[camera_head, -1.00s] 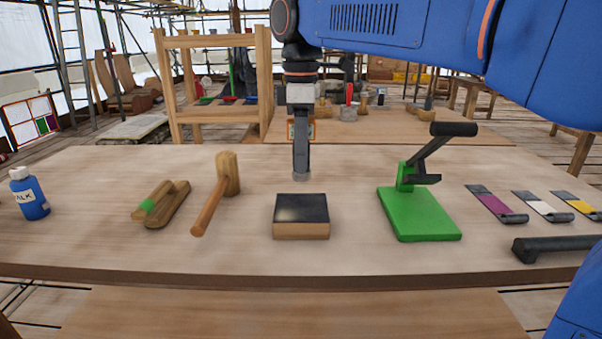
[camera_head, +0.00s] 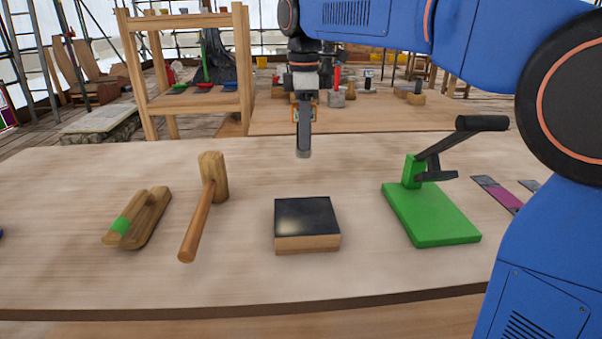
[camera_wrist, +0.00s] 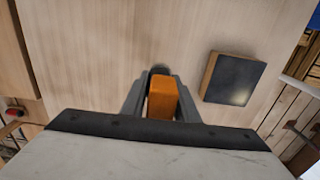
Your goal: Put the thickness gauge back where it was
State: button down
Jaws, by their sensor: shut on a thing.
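My gripper (camera_head: 304,140) hangs upright over the table's far part, behind the black-topped block in the head view. In the wrist view my gripper (camera_wrist: 160,92) is shut on an orange piece, which I take to be the thickness gauge (camera_wrist: 162,100). It sits between the two grey fingers, and a dark rounded part shows beyond it. In the head view only small orange bits of the gauge (camera_head: 313,113) show beside the fingers. The rest of it is hidden. It appears held above the wooden table (camera_head: 360,270).
The black-topped wooden block (camera_head: 307,225) stands mid-table, also in the wrist view (camera_wrist: 232,80). Left are a mallet (camera_head: 205,205) and a wooden tool with a green band (camera_head: 138,218). Right are a green stand with a black handle (camera_head: 432,212) and sample strips (camera_head: 498,192). Bare table lies between them.

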notch_tip(320, 180, down, 8)
jog(key=shift+f, duration=0.25)
dwell(0.4)
jog(key=c, duration=1.4)
grip_release()
jog(key=shift+f, duration=0.1)
notch_tip(320, 180, up, 12)
jog(key=shift+r, duration=0.1)
